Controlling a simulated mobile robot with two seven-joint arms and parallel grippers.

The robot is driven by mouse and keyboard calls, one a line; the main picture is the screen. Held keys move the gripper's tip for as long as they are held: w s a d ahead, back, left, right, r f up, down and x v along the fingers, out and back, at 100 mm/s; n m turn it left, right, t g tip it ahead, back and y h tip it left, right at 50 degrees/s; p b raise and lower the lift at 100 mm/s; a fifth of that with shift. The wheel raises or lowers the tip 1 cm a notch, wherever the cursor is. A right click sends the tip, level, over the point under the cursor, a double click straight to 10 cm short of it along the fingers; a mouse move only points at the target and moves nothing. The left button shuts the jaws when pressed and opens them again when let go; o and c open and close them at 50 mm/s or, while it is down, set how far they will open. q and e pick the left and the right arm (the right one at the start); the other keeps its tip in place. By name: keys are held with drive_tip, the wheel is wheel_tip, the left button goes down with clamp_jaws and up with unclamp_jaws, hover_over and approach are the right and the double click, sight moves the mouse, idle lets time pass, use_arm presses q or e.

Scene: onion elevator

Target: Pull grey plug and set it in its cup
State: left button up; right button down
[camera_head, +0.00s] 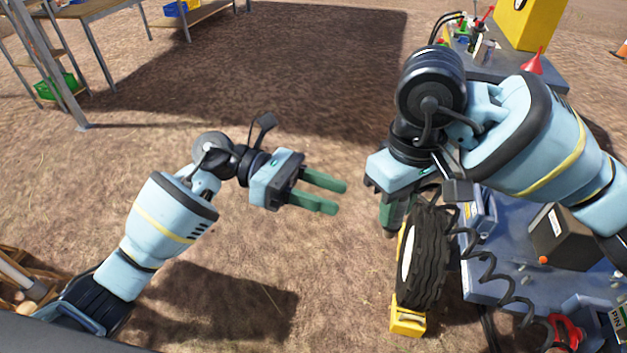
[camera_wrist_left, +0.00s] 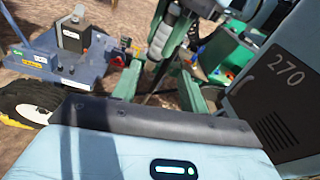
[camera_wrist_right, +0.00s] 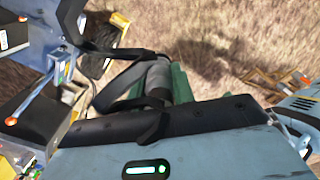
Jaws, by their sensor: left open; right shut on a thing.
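My right gripper (camera_head: 393,212) points down beside the black tyre in the head view and is shut. In the right wrist view, a grey cylindrical plug (camera_wrist_right: 158,78) with a black cable sits between the green fingers of the right gripper (camera_wrist_right: 175,85). The plug is mostly hidden by the arm in the head view. My left gripper (camera_head: 338,197) is open and empty over bare ground, left of the tyre; its spread fingers also show in the left wrist view (camera_wrist_left: 160,78). I cannot make out the plug's cup.
A black tyre (camera_head: 428,258) stands with yellow chocks (camera_head: 407,320) at the blue-grey cart (camera_head: 480,292). A black coiled cable (camera_head: 490,270) hangs by the cart. A dark box (camera_head: 562,237) stands on the cart. A second cart with a red funnel (camera_head: 533,62) is behind. Open ground lies left.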

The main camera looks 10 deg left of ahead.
sight(389, 231)
use_arm(q)
drive_tip(key=s+d+f+m+y, duration=0.1)
drive_tip(key=d+f+m+y, duration=0.1)
drive_tip(key=d, duration=0.7)
wheel_tip(389, 231, down, 2)
drive_tip(key=shift+s+m+y, duration=0.15)
drive_tip(key=shift+m+y, duration=0.25)
drive_tip(key=shift+y, duration=0.1)
idle(0.3)
clamp_jaws()
use_arm(e)
drive_tip(key=c, duration=1.1)
unclamp_jaws()
drive_tip(key=shift+r, duration=0.1)
wheel_tip(389, 231, up, 12)
drive_tip(key=shift+f, duration=0.1)
drive_tip(key=shift+a, duration=0.1)
